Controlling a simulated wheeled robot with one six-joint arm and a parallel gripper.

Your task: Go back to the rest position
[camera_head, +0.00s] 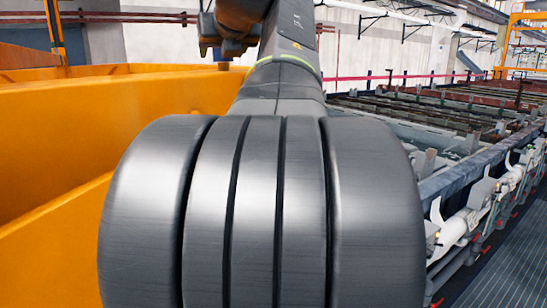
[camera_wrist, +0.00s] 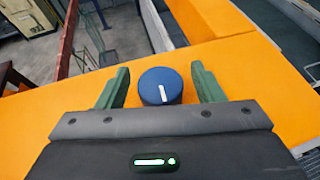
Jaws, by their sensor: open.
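My gripper (camera_wrist: 161,88) shows in the wrist view with its two green fingers spread apart. A round blue knob (camera_wrist: 161,86) with a white mark appears between the fingers, in front of an orange surface. I cannot tell how far the fingertips are from the knob, and nothing looks clamped. In the head view my grey arm fills the middle, and the gripper itself is not clearly visible there.
A large orange structure (camera_head: 50,160) stands at the left, close beside my arm. Long racks (camera_head: 450,125) with metal frames run along the right. A grey ribbed walkway (camera_head: 505,255) lies at the lower right. Railings (camera_wrist: 65,40) show beyond the orange surface.

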